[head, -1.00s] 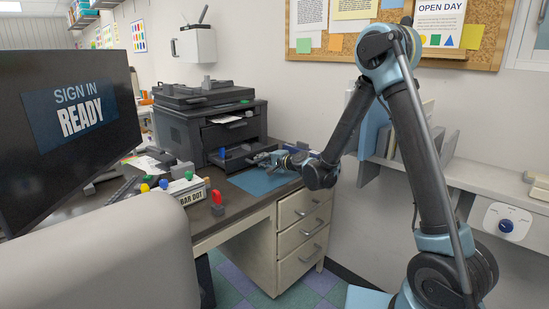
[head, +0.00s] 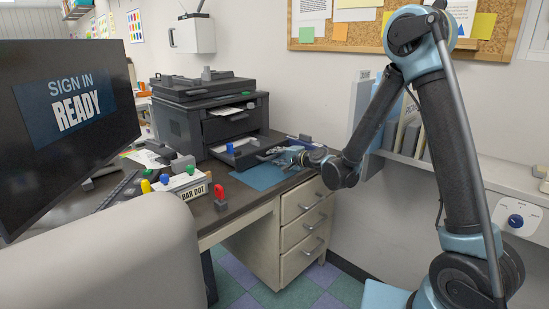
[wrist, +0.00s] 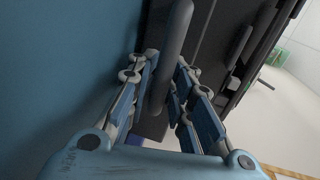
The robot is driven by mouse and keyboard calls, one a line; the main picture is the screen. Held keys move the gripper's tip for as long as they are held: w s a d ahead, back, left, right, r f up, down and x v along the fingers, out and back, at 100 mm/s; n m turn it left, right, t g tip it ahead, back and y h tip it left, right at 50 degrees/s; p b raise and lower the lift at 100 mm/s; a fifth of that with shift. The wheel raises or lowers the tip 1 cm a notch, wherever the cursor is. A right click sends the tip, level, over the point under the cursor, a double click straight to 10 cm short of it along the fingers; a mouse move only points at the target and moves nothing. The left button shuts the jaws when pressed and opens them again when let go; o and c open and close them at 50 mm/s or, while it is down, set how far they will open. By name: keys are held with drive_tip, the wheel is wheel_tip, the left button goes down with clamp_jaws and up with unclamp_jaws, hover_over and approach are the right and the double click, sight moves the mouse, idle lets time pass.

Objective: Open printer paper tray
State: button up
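The dark printer (head: 182,125) stands on the desk in the head view. Its lower paper tray (head: 240,159) sticks well out of the front towards the right, over a blue mat. My gripper (head: 291,156) is at the tray's outer end. In the wrist view, my gripper (wrist: 163,82) has its fingers on both sides of a grey bar handle (wrist: 174,48) and appears shut on it. The exact finger contact is partly hidden in the head view.
The blue mat (head: 258,177) lies below the tray on the desk (head: 235,206). Several coloured pieces and a white labelled box (head: 188,184) are at the desk's front left. A monitor (head: 70,120) and pale chair back (head: 110,255) stand at left.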

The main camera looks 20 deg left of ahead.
drive_tip(key=shift+s+a, duration=0.1)
drive_tip(key=shift+s, duration=0.1)
drive_tip(key=v, duration=1.2)
drive_tip(key=shift+w, duration=0.1)
idle(0.3)
